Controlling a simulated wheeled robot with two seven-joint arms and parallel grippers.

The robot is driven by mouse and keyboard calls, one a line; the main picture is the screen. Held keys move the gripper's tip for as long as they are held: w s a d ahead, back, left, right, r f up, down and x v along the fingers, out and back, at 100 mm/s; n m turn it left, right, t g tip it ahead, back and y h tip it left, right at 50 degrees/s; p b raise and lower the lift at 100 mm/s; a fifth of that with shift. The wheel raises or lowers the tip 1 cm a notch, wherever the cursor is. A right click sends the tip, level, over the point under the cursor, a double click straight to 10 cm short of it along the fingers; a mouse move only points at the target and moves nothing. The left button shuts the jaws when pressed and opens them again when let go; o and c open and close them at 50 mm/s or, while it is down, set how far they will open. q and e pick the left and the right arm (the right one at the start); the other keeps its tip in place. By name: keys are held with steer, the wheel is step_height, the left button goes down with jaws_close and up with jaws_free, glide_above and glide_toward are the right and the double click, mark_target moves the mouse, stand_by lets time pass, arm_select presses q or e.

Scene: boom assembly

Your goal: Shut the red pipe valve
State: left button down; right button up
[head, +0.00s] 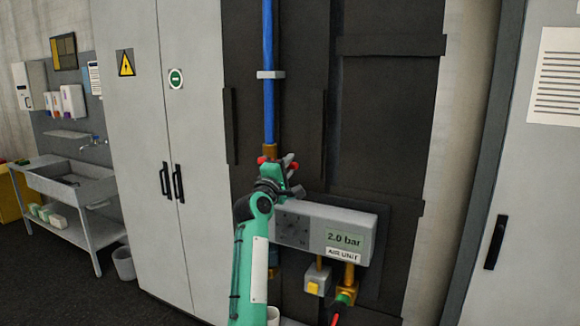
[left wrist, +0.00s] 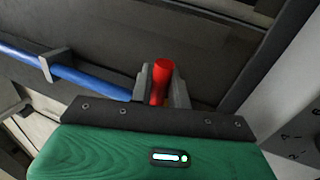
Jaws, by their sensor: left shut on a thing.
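The red pipe valve handle (head: 261,160) shows as a small red end beside the brass fitting (head: 270,150) at the bottom of the blue pipe (head: 268,80). Most of the valve is hidden by my left gripper (head: 287,163), which is in front of it. In the left wrist view the red handle (left wrist: 161,80) stands between the two grey fingers of my left gripper (left wrist: 162,88), which is shut on it. The blue pipe (left wrist: 85,80) runs off to the left there. I cannot tell the handle's exact angle to the pipe. My right gripper is not in view.
Just below the gripper is the grey air unit (head: 300,207), whose display (head: 345,240) reads 2.0 bar. Brass fittings (head: 349,275) and a red hose hang below it. A tall grey cabinet (head: 135,130) stands to the left, a grey door (head: 525,190) to the right.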

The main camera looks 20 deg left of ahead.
arm_select(q)
steer(key=shift+r, duration=0.15)
steer(key=c, duration=1.4)
jaws_free()
steer(key=shift+o, duration=0.2)
steer(key=shift+s+f+b, duration=0.3)
steer(key=shift+s+f, duration=0.05)
steer(key=b+v, duration=0.5)
steer(key=v, duration=0.7)
steer(key=shift+s, duration=0.45)
steer(key=shift+f, duration=0.15)
